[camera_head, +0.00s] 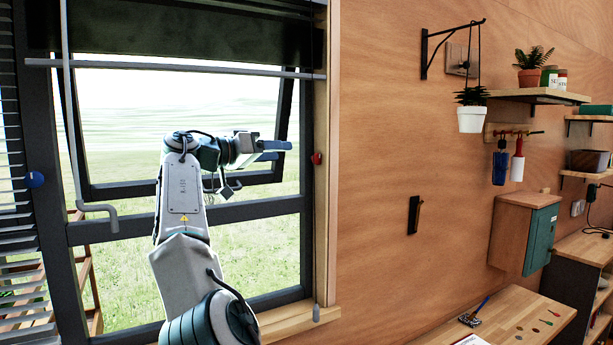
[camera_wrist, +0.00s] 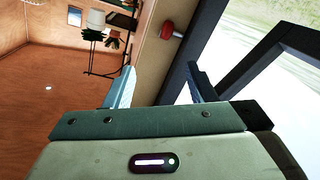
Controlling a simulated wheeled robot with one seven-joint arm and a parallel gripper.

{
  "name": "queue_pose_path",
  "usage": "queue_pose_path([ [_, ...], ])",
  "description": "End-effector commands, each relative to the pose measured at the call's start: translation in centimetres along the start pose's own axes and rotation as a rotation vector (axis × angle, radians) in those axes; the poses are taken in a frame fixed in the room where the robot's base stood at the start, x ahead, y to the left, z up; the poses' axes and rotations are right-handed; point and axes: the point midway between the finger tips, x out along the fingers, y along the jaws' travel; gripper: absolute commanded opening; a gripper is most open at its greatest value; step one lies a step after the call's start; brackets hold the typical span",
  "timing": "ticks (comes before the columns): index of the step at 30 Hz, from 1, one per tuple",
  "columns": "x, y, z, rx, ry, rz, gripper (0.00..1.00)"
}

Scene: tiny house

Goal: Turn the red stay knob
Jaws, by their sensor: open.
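The red stay knob (camera_head: 316,158) sits on the right side of the window frame in the head view. It also shows near the top middle of the wrist view (camera_wrist: 171,32), mounted at the edge between the wooden trim and the dark frame. My gripper (camera_head: 281,150) is open and empty, just left of the knob in the head view, with its fingers pointing right toward it. In the wrist view the knob appears beyond and between the two fingers of my gripper (camera_wrist: 160,75), apart from them. Nothing hides the knob.
The window sash (camera_head: 240,187) is tilted open behind my arm. A blue knob (camera_head: 34,179) is on the left side of the window. A hanging plant pot (camera_head: 471,119), a wall cabinet (camera_head: 523,233) and a worktop (camera_head: 510,312) are to the right. The wooden wall beside the knob is largely bare.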

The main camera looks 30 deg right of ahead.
Motion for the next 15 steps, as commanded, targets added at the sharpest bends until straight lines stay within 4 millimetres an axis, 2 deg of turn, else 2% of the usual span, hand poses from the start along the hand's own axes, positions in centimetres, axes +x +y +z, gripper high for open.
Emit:
queue_pose_path([
  [1, -0.6, 0.0, 1.4, -0.098, 0.023, -0.018, 0.50],
  [9, -2.2, 1.8, 3.4, -0.682, 0.177, -0.066, 0.50],
  [15, -2.4, 2.2, 5.0, -1.009, 0.277, -0.072, 0.50],
])
